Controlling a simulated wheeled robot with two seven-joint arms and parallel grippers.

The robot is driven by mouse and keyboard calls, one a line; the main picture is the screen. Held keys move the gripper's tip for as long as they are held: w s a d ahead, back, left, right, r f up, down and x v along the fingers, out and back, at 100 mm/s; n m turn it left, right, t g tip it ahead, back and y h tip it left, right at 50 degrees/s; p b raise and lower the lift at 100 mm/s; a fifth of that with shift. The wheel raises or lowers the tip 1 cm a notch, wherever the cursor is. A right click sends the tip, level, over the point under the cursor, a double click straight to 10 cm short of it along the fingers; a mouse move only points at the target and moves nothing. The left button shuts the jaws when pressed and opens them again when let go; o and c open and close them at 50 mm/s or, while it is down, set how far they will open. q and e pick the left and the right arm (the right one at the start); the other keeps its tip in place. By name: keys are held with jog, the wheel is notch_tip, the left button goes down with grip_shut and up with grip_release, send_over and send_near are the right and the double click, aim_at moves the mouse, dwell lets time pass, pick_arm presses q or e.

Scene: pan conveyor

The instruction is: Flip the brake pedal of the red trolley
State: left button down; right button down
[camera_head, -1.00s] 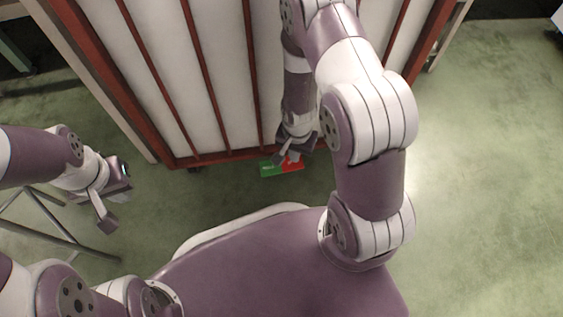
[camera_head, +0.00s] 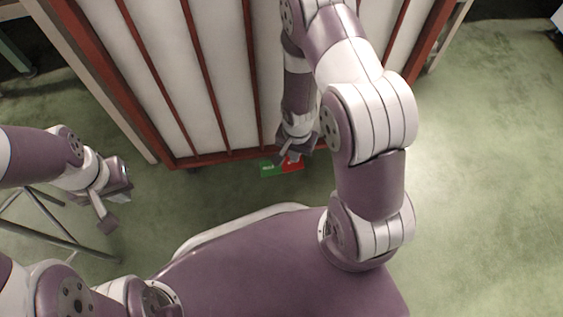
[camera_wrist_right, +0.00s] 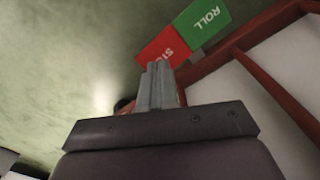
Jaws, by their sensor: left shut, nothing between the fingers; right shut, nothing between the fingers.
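The brake pedal is a flat two-coloured plate at the foot of the red trolley (camera_head: 215,158). Its green half (camera_head: 268,168) reads ROLL and its red half (camera_head: 292,165) is partly covered by my right gripper. In the right wrist view the green half (camera_wrist_right: 203,23) and red half (camera_wrist_right: 163,52) both show, with the red lettering partly hidden. My right gripper (camera_head: 291,157) is shut and empty, its fingertips (camera_wrist_right: 157,68) overlapping the red half; I cannot tell whether they touch. My left gripper (camera_head: 107,222) is shut and empty, well left of the pedal.
The trolley's red bars and white panels fill the top middle, close to my right forearm. A metal-legged stand (camera_head: 50,222) is at the lower left, near my left arm. Green floor (camera_head: 490,180) is clear on the right.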

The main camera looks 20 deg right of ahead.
jog(key=shift+f+b, duration=1.35)
jog(key=shift+f, duration=0.2)
dwell(0.9)
jog(key=shift+r, duration=0.15)
notch_tip(320, 180, up, 7)
jog(key=p, duration=0.8)
